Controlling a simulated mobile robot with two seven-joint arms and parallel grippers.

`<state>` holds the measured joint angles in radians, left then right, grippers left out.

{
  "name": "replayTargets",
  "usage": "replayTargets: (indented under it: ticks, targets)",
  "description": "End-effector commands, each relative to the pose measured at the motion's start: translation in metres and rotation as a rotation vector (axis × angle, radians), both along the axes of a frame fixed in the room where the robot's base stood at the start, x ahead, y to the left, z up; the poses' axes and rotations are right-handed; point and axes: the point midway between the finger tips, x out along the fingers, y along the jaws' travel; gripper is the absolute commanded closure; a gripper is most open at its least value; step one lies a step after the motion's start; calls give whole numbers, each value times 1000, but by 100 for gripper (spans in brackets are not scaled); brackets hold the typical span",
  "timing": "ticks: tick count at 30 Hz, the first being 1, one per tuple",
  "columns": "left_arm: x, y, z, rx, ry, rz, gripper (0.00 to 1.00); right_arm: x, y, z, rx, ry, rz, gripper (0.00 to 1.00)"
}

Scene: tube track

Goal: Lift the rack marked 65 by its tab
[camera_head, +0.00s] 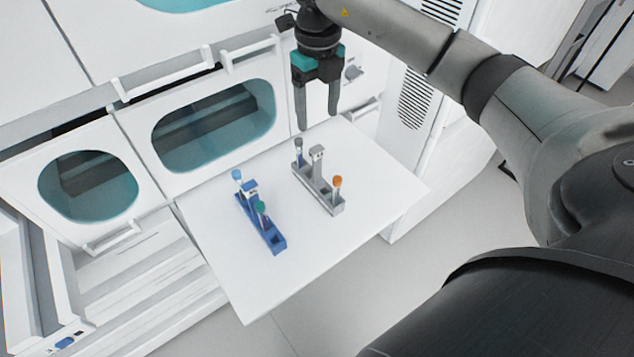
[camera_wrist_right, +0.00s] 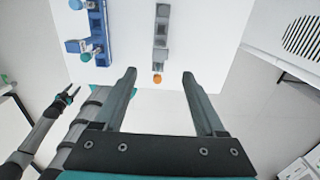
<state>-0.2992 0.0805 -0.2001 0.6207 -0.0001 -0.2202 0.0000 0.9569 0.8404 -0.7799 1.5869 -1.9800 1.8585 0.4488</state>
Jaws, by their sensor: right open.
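Two tube racks stand on a white shelf (camera_head: 335,245). The blue rack (camera_head: 268,237) has a blue tab (camera_head: 250,187) and blue-capped and green-capped tubes. I cannot read a number on either tab. My right gripper (camera_head: 318,121) is open and empty, pointing down above and behind the grey rack. In the right wrist view, the grey rack (camera_wrist_right: 161,38) lies ahead between the open fingers (camera_wrist_right: 158,75). My left gripper (camera_wrist_right: 68,95) shows small there, fingers apart.
White cabinets with teal windows (camera_head: 215,125) and bar handles (camera_head: 250,52) stand behind the shelf. A vented panel (camera_head: 415,100) is at the right. The shelf is bare around the racks, and a gap separates them. Open floor (camera_head: 350,300) lies in front.

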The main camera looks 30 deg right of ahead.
Motion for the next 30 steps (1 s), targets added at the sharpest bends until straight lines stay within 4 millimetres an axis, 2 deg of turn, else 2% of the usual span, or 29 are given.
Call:
replayTargets:
  ticks: [9,12,22,30]
  targets:
    - [-1,0,-9,-1,1,-1,50,-2,0,-66,-1,7,-1,28]
    - [-1,0,-11,-1,1,-1,50,-1,0,-82,0,5,1,28]
    - [-1,0,-14,0,2,-1,50,-1,0,-104,0,4,1,28]
    - [-1,0,-21,0,2,-1,50,-2,0,-143,1,5,1,28]
